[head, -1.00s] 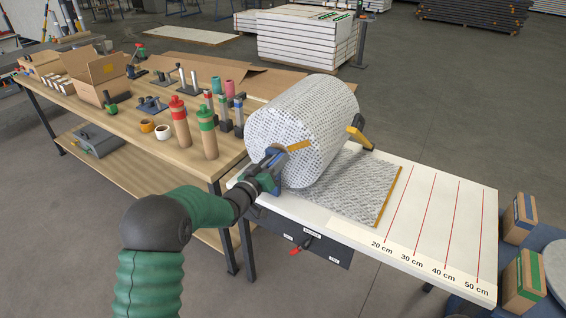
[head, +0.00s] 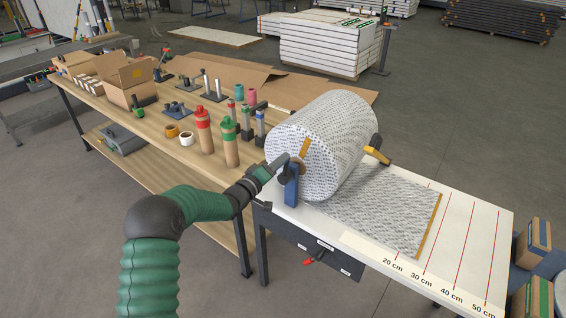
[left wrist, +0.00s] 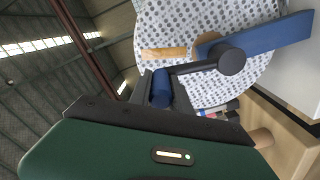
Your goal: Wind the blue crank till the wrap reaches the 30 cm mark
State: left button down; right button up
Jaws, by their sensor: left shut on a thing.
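The roll of dotted wrap (head: 340,135) sits on its stand at the near end of the white table, with its sheet (head: 385,210) laid out to the right. The sheet's yellow front edge (head: 430,226) lies past the 20 cm line, just short of the 30 cm line (head: 437,236). My left gripper (head: 276,165) is at the crank beside the roll's near end. In the left wrist view its fingers (left wrist: 160,95) are shut on the crank's blue grip (left wrist: 162,86). The dark crank arm (left wrist: 195,68) runs to a hub by the blue bracket (left wrist: 280,40). My right gripper is out of view.
A red-handled switch (head: 312,258) is on the dark panel below the table edge. A wooden bench with bottles (head: 230,142) and an open carton (head: 125,80) stands left. Boxes (head: 532,242) stand at the right end. The marked tabletop beyond the sheet is clear.

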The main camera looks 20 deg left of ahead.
pick_arm(q)
jog(key=shift+a, duration=0.2)
jog(key=c, duration=1.3)
grip_release()
jog(key=shift+f, duration=0.1)
jog(key=shift+o, duration=0.5)
jog(key=shift+a, duration=0.1)
jog(key=b+v, duration=0.2)
jog(key=v, duration=1.4)
jog(key=shift+s+a, duration=0.15)
jog(key=shift+s, duration=0.2)
